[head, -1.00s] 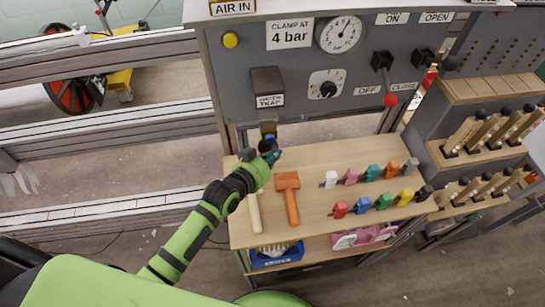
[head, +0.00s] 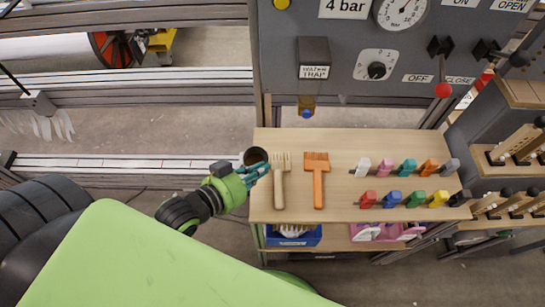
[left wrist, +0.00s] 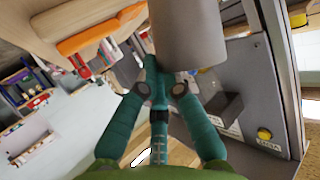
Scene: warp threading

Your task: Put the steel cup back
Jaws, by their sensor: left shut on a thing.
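The steel cup (head: 255,155) is a small grey cylinder with its dark open top towards the head camera. My left gripper (head: 256,170) is shut on it at the left edge of the wooden bench top (head: 340,143). Whether the cup touches the bench is not clear. In the left wrist view the cup (left wrist: 187,35) shows as a smooth grey wall just beyond the teal fingers (left wrist: 158,82). The water trap (head: 313,65) is on the grey panel above, with an amber bowl and blue knob under it. My right gripper is not in view.
A pale wooden-handled comb (head: 279,183) lies right beside the left gripper, with an orange one (head: 317,182) to its right. Two rows of coloured clips stand further right. A blue bin (head: 292,237) sits on the shelf below. Metal loom rails run along the left.

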